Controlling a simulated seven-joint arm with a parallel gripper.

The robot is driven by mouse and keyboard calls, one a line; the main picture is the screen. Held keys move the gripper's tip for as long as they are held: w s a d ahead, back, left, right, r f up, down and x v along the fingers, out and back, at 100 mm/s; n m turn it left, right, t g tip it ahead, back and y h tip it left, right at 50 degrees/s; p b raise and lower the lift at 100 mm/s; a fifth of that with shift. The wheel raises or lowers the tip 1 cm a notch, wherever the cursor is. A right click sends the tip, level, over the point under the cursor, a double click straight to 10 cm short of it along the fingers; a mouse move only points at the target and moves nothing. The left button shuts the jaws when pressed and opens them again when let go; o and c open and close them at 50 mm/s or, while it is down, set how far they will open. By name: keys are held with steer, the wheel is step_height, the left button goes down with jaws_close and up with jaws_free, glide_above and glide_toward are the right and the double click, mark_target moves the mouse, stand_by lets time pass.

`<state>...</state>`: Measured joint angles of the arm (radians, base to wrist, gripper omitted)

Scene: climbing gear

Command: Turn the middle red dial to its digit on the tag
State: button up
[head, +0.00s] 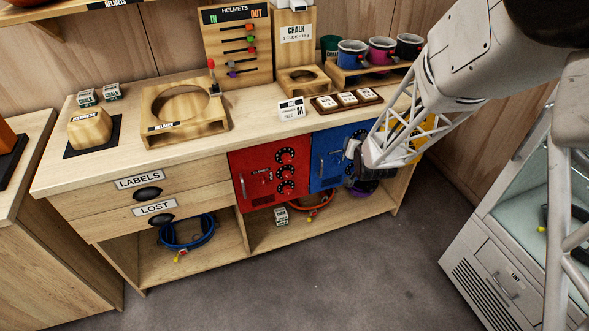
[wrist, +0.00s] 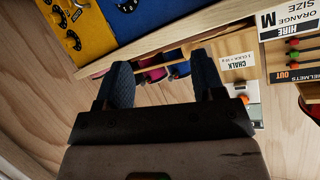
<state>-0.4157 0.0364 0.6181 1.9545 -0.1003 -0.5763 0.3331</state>
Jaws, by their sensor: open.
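The red locker door (head: 268,178) is in the counter front in the head view, with three black dials in a column. The middle red dial (head: 286,172) sits between the upper and lower ones; its digits are too small to read. My gripper (head: 355,165) is to the right of the red dials, by the blue door. In the wrist view my gripper (wrist: 162,65) has its dark fingers apart with nothing between them. The red door is not seen there.
The blue door (head: 325,160) adjoins the red one, with a yellow door (head: 410,130) partly behind my arm. Floor before the red door is clear.

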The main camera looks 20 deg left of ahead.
steer(key=a+f+t+y, duration=0.1)
steer(key=a+f+y, duration=0.2)
steer(key=a+f, duration=0.75)
steer(key=n+y, duration=0.1)
steer(key=y, duration=0.3)
glide_toward(288, 178)
steer(key=x, duration=0.3)
steer(key=shift+s+f+t, duration=0.1)
steer(key=shift+s+t, duration=0.15)
steer(key=shift+t, duration=0.05)
steer(key=shift+w, duration=0.1)
steer(key=shift+x, duration=3.8)
steer(key=c, duration=0.9)
